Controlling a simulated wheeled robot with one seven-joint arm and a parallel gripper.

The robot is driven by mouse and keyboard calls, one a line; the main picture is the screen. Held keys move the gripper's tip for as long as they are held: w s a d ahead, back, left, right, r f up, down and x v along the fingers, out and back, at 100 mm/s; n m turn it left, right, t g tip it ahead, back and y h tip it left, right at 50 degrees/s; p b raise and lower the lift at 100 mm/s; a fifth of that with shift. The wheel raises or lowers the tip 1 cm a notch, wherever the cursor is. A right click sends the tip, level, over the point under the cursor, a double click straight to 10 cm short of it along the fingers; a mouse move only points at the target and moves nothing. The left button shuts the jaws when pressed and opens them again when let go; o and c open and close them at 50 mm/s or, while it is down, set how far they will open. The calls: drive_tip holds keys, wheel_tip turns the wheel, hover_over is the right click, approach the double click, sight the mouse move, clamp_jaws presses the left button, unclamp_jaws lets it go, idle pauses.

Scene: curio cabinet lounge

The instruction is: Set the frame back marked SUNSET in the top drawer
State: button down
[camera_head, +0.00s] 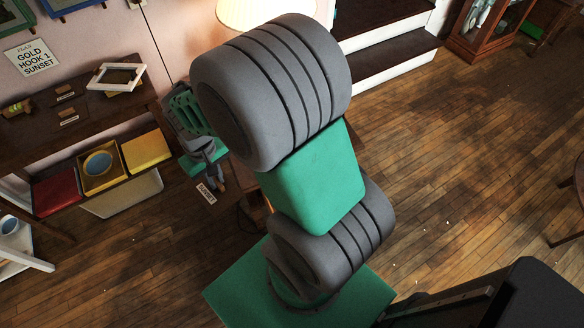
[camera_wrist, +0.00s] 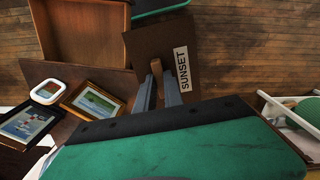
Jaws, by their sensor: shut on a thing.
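The frame back marked SUNSET (camera_wrist: 170,42) is a flat dark brown board with a white SUNSET label on its right side in the wrist view. My gripper (camera_wrist: 157,82) is shut on a small brown grip on this board and holds it over the floor. In the head view my gripper (camera_head: 219,184) is partly hidden behind my arm, and a white label (camera_head: 206,193) shows beside it. An open, box-like brown drawer (camera_wrist: 128,20) appears at the upper left of the wrist view, left of the board. Whether it is the top drawer I cannot tell.
Framed pictures, one gold (camera_wrist: 92,101) and one black (camera_wrist: 28,124), lie left in the wrist view. Yellow (camera_head: 146,151) and red bins sit underneath. Floor at right is open.

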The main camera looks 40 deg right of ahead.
drive_tip(key=s+d+f+m+b, duration=0.2)
drive_tip(key=d+f+b, duration=1.4)
drive_tip(key=d+f, duration=0.3)
drive_tip(key=s+d+f+m+b, duration=0.2)
drive_tip(key=s+d+f+b, duration=0.85)
drive_tip(key=d+f, duration=0.2)
drive_tip(key=f+b, duration=0.1)
drive_tip(key=f, duration=0.2)
drive_tip(key=f+b, duration=0.1)
drive_tip(key=f, duration=0.2)
drive_tip(key=d+f+b, duration=0.1)
drive_tip(key=f, duration=0.2)
drive_tip(key=shift+w+f, duration=0.2)
drive_tip(key=shift+f, duration=0.05)
drive_tip(key=c, duration=1.5)
unclamp_jaws()
drive_tip(key=shift+o, duration=0.2)
